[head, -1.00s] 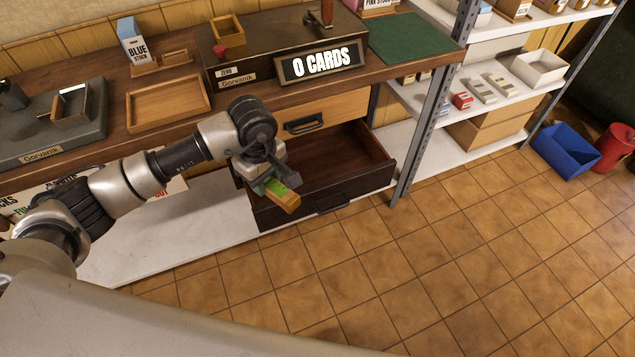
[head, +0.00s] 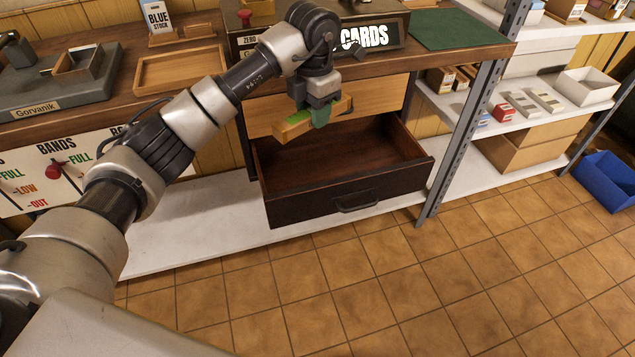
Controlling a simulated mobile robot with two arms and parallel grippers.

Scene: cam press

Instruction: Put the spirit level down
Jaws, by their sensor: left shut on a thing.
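The spirit level (head: 293,127) is a short wooden-orange bar with a green part. My left gripper (head: 319,112) is shut on it and holds it above the open dark drawer (head: 346,203), near the drawer's back. The level lies roughly flat, slanting from lower left to upper right. The gripper's fingers hide part of its middle. The drawer looks empty where its floor shows. My right gripper is not in view.
A grey shelf post (head: 462,140) stands right of the drawer. The tiled floor in front is clear.

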